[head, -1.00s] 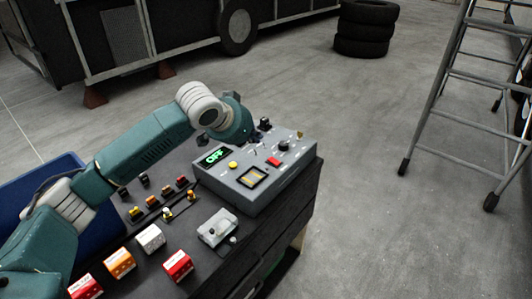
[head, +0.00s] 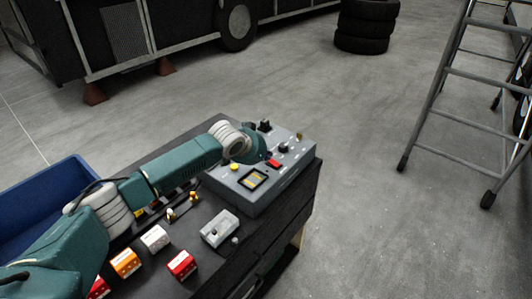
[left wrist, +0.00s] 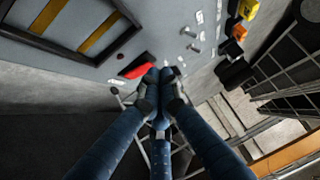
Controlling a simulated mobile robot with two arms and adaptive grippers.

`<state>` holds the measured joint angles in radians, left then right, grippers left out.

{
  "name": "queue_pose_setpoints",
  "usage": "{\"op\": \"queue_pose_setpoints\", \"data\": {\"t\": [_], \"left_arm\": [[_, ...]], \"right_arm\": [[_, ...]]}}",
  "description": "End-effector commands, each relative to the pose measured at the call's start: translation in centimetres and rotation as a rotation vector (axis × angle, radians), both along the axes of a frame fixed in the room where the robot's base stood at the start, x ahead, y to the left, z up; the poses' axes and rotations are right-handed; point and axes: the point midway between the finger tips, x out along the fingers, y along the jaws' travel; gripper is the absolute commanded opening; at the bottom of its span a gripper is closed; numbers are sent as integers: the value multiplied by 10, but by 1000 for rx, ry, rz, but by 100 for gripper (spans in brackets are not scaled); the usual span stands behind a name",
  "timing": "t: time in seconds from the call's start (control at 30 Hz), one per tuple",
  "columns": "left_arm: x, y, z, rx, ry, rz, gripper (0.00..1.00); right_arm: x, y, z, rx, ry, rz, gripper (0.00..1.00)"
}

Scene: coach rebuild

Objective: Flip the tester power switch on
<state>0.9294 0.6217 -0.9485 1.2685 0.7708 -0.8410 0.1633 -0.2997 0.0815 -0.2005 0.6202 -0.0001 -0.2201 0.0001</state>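The tester (head: 285,185) is a grey box with a sloping panel at the right end of the dark bench. Its red rocker switch (head: 273,164) shows just beside my left wrist, and in the left wrist view (left wrist: 137,65) it lies just left of my fingertips. My left gripper (left wrist: 161,76) has its fingertips together, close to the panel and the switch; I cannot tell whether they touch. In the head view the fingers are mostly hidden by the wrist. The tester's display is hidden behind my left arm. My right gripper is not in view.
A clear-covered box (head: 219,229) and coloured blocks (head: 181,264) stand on the bench. A blue bin (head: 40,200) is at left.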

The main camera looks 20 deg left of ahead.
Motion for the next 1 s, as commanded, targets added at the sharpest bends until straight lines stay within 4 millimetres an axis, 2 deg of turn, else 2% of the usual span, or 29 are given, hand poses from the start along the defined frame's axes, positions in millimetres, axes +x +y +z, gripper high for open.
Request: {"op": "queue_pose_setpoints", "data": {"t": [0.43,0.67,1.0], "left_arm": [[0,1,-5,-17,8,1,0],[3,8,-19,-168,63,5,0],[2,5,-13,-163,61,0,0]], "right_arm": [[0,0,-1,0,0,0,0],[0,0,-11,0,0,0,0],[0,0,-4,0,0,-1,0]]}}
